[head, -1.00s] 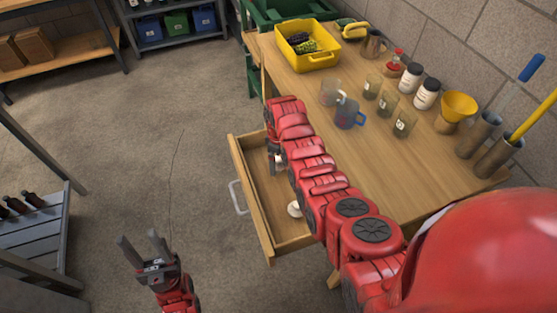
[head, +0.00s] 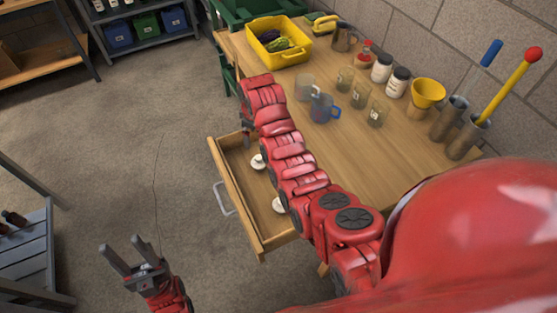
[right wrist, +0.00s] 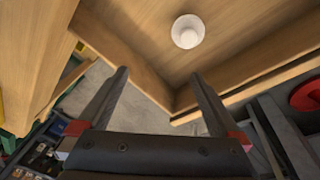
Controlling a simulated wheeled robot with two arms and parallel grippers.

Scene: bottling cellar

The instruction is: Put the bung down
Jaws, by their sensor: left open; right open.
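A small white bung (head: 258,161) rests on the floor of the open wooden drawer (head: 240,212). A second white round piece (head: 280,204) lies nearer in the same drawer, partly hidden by my right arm. My right gripper (head: 246,138) is at the far end of the drawer, mostly hidden behind its own arm. In the right wrist view the fingers (right wrist: 160,78) are apart and empty. A white bung (right wrist: 187,31) lies on the drawer floor beyond the tips, touching neither. My left gripper (head: 124,247) is open and empty above the floor, left of the drawer.
The table (head: 335,155) holds a yellow bin (head: 272,55), a blue-handled jug (head: 323,108), glass beakers, white jars, a yellow funnel (head: 427,93) and metal tubes. The drawer handle (head: 223,198) sticks out leftward. A slatted grey stand (head: 25,250) is at left. Floor between is clear.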

